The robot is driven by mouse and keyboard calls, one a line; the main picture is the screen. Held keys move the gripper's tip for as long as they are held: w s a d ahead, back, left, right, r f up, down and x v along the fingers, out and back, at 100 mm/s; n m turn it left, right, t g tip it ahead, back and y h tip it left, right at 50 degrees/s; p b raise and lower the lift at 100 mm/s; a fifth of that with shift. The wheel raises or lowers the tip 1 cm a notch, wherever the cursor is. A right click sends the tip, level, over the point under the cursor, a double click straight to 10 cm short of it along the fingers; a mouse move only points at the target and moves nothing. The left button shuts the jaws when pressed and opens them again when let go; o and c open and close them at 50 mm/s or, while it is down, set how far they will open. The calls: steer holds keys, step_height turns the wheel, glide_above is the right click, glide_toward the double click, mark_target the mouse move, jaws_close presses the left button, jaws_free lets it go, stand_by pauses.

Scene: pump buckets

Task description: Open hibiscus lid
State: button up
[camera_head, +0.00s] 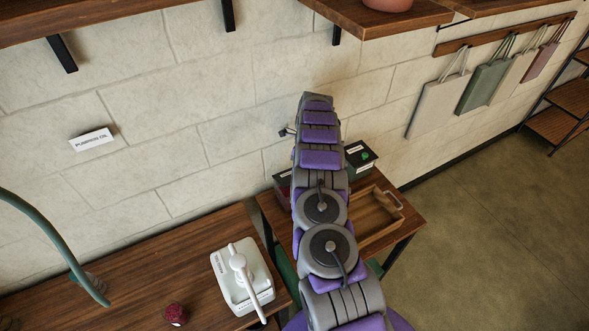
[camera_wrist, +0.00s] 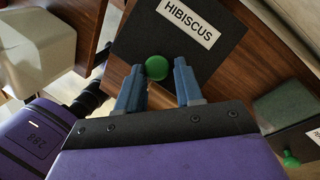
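The hibiscus lid (camera_wrist: 150,28) is a dark flat square with a white "HIBISCUS" label and a round green knob (camera_wrist: 157,67). It lies flat in the wrist view and looks closed. My gripper (camera_wrist: 158,66) is open, with one blue finger on each side of the knob in the picture. I see no clear contact, and the height gap is hard to judge. In the head view my arm covers the gripper and part of the dark boxes on the small table.
In the head view, a labelled dark box (camera_head: 360,157) stands beside my arm, near a wooden tray (camera_head: 381,237). A white pump container (camera_head: 243,290) stands on the left table. The wall is close behind.

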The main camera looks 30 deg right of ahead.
steer(key=o, duration=0.3)
steer(key=shift+d, duration=0.15)
steer(key=shift+o, duration=0.2)
steer(key=shift+f, duration=0.1)
steer(key=shift+w+a+r, duration=0.1)
steer(key=shift+a+r, duration=0.15)
steer(key=shift+r, duration=0.3)
steer(key=d+p+v, duration=0.1)
steer(key=v, duration=1)
steer(key=shift+f, duration=0.15)
steer(key=shift+w, duration=0.1)
steer(key=shift+c, duration=0.2)
